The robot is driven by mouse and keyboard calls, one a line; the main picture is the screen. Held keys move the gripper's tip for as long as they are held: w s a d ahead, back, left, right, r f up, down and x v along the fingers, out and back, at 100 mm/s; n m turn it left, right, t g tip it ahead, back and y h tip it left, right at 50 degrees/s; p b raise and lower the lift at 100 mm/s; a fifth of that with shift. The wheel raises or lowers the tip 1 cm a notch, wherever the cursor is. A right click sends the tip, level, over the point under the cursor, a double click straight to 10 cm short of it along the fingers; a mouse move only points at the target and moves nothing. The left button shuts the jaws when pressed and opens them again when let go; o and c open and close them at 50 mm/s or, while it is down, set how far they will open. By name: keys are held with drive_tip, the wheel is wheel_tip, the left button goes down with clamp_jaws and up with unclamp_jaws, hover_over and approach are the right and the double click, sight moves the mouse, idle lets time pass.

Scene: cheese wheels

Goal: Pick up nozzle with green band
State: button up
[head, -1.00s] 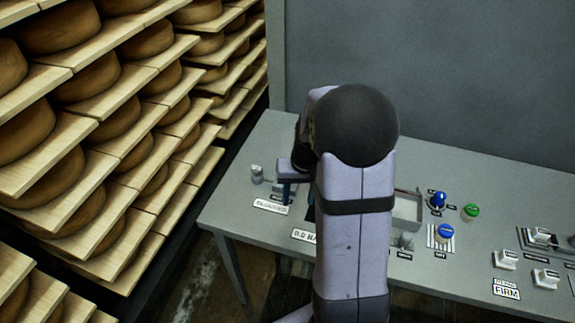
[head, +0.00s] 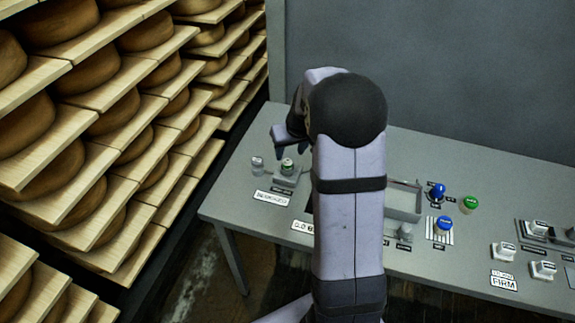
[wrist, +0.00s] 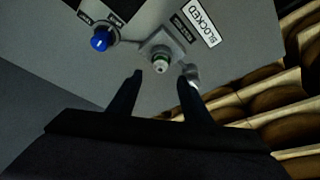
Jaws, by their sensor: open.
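The nozzle with the green band (head: 287,164) stands upright on a small grey block (head: 286,179) at the left end of the table. In the wrist view the nozzle (wrist: 160,63) is just beyond my fingertips, roughly centred between them. My gripper (head: 291,149) is open and empty, above and behind the nozzle in the head view. In the wrist view my gripper (wrist: 160,75) has its two fingers apart, not touching the nozzle. A plain grey nozzle (head: 257,165) stands to the left; in the wrist view it shows beside the right finger (wrist: 193,73).
A "BLOCKED" label (head: 272,198) lies in front of the block. A blue knob (wrist: 101,40) stands left of the nozzle in the wrist view. A shallow tray (head: 405,213), blue-topped and green-topped pieces stand right of my arm. Cheese shelves (head: 150,130) flank the table's left edge.

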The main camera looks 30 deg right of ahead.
sight(288, 160)
drive_tip(key=shift+p+x, duration=1.2)
drive_tip(key=shift+x, duration=1.4)
drive_tip(key=shift+s, duration=0.15)
drive_tip(key=shift+c, duration=0.7)
clamp_jaws()
